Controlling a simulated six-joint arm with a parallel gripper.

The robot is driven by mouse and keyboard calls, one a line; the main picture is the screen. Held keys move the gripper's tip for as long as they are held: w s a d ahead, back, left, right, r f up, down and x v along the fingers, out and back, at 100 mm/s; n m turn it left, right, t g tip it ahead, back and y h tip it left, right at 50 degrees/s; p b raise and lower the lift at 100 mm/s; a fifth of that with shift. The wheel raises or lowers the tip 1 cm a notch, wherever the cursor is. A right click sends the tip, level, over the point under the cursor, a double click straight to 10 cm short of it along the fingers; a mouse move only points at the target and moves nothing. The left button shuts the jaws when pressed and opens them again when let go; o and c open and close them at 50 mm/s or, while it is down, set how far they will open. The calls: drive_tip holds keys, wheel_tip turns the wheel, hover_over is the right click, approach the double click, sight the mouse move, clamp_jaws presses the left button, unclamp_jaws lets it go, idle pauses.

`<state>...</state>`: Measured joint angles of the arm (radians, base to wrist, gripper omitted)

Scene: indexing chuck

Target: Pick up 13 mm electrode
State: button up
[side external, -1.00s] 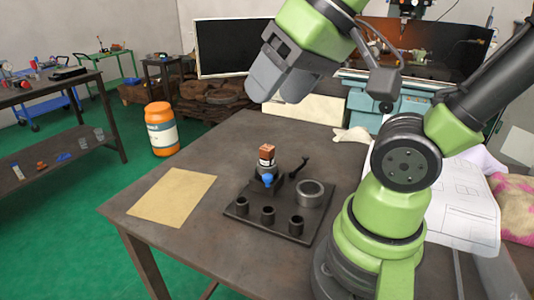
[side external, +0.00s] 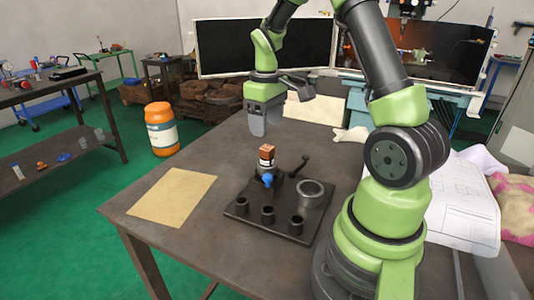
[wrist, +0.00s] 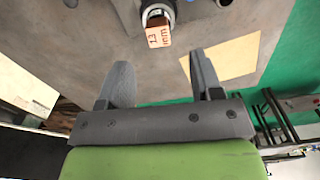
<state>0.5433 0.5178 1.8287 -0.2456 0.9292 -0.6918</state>
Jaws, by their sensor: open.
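The 13 mm electrode (side external: 267,152) is a small copper-brown block standing upright in the dark chuck (side external: 264,187) on the table. In the wrist view the electrode (wrist: 158,37) shows "13 mm" on its face, at the top of the picture beyond my fingertips. My gripper (side external: 257,130) hangs fingers-down above the table, behind and a little above the electrode, apart from it. In the wrist view my gripper (wrist: 160,78) has its two fingers spread with nothing between them. A blue knob (side external: 267,180) sits on the front of the chuck.
A dark plate (side external: 247,213) under the chuck carries several black cup holders (side external: 268,214) and a grey ring (side external: 310,194). A black lever (side external: 301,164) sticks up beside the chuck. A tan sheet (side external: 172,197) lies left. The table between sheet and back edge is clear.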

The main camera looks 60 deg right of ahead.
sight(267, 147)
wheel_tip(267, 147, down, 7)
drive_tip(key=shift+d+f, duration=0.1)
idle(0.3)
clamp_jaws()
